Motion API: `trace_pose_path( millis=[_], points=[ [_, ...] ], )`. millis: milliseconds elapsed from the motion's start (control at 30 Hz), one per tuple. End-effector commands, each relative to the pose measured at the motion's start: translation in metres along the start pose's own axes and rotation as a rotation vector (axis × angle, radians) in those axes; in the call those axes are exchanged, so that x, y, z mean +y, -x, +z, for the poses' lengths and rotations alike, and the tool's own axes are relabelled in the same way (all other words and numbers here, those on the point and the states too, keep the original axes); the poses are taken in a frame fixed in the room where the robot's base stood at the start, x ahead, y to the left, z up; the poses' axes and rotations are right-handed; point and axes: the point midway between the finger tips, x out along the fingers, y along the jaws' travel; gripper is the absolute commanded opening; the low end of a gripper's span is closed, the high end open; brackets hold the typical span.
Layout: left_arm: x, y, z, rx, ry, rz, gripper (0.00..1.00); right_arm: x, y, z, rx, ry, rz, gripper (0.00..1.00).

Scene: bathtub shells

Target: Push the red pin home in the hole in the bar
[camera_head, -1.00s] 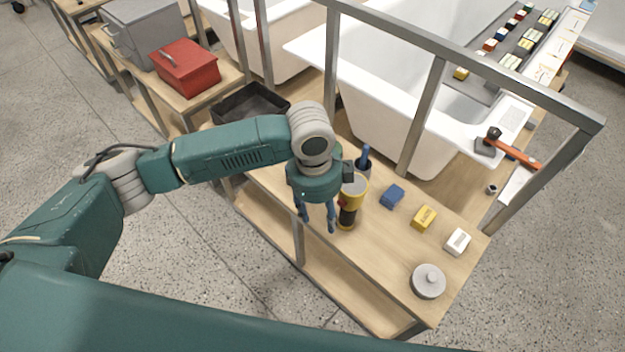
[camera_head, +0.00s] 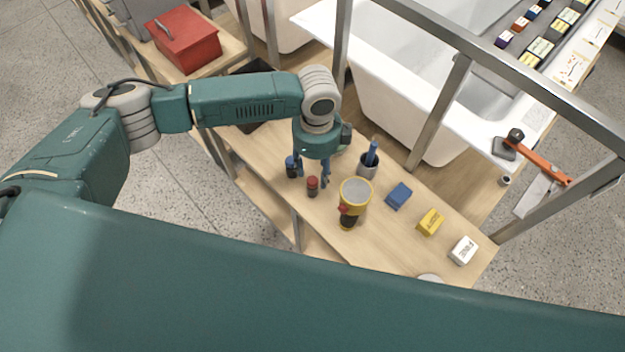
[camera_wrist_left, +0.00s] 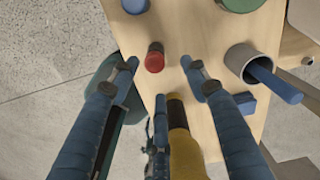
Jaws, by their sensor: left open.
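A small upright red-topped piece with a dark lower part (camera_head: 312,184) stands on the wooden bench; it looks like the red pin, but I cannot be sure. In the left wrist view the red top (camera_wrist_left: 154,61) shows between the fingertips, with space on both sides. My left gripper (camera_head: 308,178) points down there, open and empty; its spread fingers also show in the left wrist view (camera_wrist_left: 160,63). I cannot make out a bar with a hole in either view. My right gripper is not in view.
A yellow and black flashlight (camera_head: 354,195) stands close to the right of the gripper. A grey cup with a blue handle in it (camera_head: 368,164) is behind. Blue (camera_head: 398,196), yellow (camera_head: 431,221) and white (camera_head: 464,250) boxes stand rightward. Metal posts (camera_head: 438,110) and bathtubs lie beyond.

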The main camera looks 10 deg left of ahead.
Motion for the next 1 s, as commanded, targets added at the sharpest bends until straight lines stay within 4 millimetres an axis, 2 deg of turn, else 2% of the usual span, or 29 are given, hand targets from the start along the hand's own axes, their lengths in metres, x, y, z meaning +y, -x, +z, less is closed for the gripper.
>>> trace_pose_path(
  millis=[200, 333, 633, 867, 1000],
  points=[
    [0.008, -0.027, 0.006, -0.002, 0.001, 0.004, 0.46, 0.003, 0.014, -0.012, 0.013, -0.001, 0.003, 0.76],
    [0.007, -0.045, 0.005, -0.001, 0.0, 0.003, 0.46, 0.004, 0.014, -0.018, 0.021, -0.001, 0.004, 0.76],
    [0.007, -0.051, 0.006, -0.001, 0.0, 0.001, 0.46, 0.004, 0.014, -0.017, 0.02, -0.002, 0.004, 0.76],
    [0.007, -0.051, 0.006, 0.0, 0.0, 0.001, 0.0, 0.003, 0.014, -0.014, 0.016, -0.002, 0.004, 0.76],
    [0.007, -0.051, 0.005, 0.0, 0.0, 0.001, 0.0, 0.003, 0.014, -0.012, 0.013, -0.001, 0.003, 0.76]
  ],
)
